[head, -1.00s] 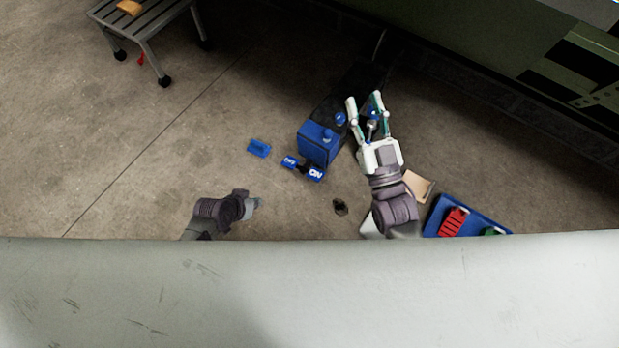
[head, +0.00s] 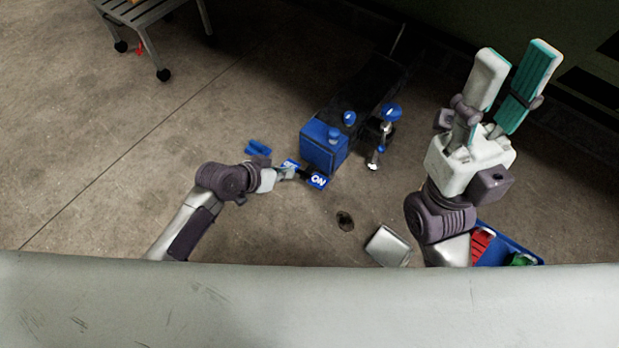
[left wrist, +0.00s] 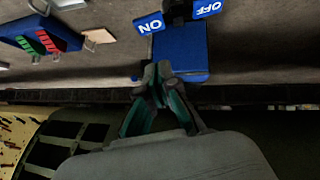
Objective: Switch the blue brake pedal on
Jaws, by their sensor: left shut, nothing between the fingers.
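The blue brake pedal is a rocker with a white-lettered ON plate (head: 318,181) and an OFF plate (head: 290,165), with a dark part between. It sits by the floor in front of a blue box (head: 322,150). My left gripper (head: 287,174) is shut and empty, beside the plates in the head view, partly covering the OFF side. Contact cannot be told. In the left wrist view, the ON plate (left wrist: 149,24), OFF plate (left wrist: 207,8) and blue box (left wrist: 181,48) lie beyond the closed fingertips (left wrist: 160,72). My right gripper (head: 510,80) is open, empty and raised at right.
A blue-topped metal post (head: 384,135) stands right of the box. A small blue piece (head: 258,148) lies left of it. A silver case (head: 388,246) and a blue tray (head: 512,246) are near the bottom right. Floor at left is clear.

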